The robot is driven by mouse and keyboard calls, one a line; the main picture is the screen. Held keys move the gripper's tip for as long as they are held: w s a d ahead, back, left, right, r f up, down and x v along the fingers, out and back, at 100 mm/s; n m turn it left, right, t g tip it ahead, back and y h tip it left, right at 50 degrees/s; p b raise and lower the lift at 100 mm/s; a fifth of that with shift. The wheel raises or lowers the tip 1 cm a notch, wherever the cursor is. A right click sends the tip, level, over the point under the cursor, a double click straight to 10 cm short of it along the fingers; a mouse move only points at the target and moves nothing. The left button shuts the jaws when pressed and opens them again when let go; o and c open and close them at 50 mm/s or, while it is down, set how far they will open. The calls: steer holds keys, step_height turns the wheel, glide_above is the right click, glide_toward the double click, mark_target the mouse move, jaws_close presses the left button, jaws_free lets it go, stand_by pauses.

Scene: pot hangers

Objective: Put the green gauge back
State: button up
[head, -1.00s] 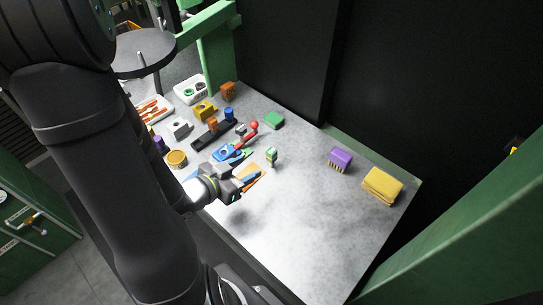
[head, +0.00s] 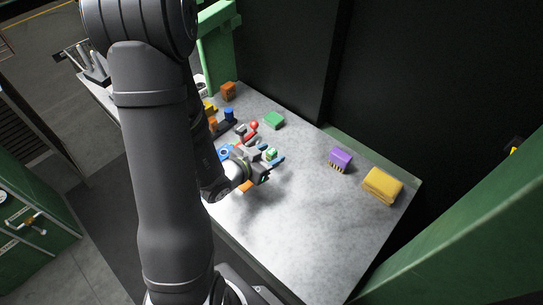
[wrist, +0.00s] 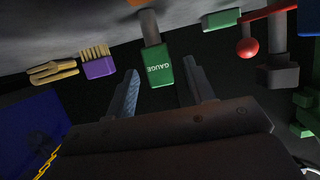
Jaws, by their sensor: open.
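The green gauge (head: 271,153), a small upright block with a pale band below its green top in the earlier head view, stands on the grey bench. In the wrist view the gauge (wrist: 158,66) shows the white word GAUGE and appears between my two fingers, with dark gaps on both sides. My gripper (head: 271,160) is open beside it, low over the bench; the wrist view also shows its fingers (wrist: 161,68). Whether a finger touches the gauge cannot be told. A dark holder (head: 226,127) with a blue piece (head: 229,114) stands behind, partly hidden by my arm.
A green block (head: 274,120) and a red ball (head: 254,125) on a lever are behind the gauge. The bench's front right is clear. My arm hides much of its left side.

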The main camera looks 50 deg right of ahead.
mark_target(275, 151)
steer(key=x, duration=0.3)
steer(key=shift+d, duration=0.15)
steer(key=shift+w, duration=0.1)
jaws_close()
steer(key=shift+r, duration=0.2)
steer(key=shift+r, duration=0.55)
steer(key=s+a+r, duration=0.1)
steer(key=s+r, duration=0.8)
steer(key=s, duration=0.2)
steer(key=shift+s+r, duration=0.3)
steer(key=shift+s, duration=0.05)
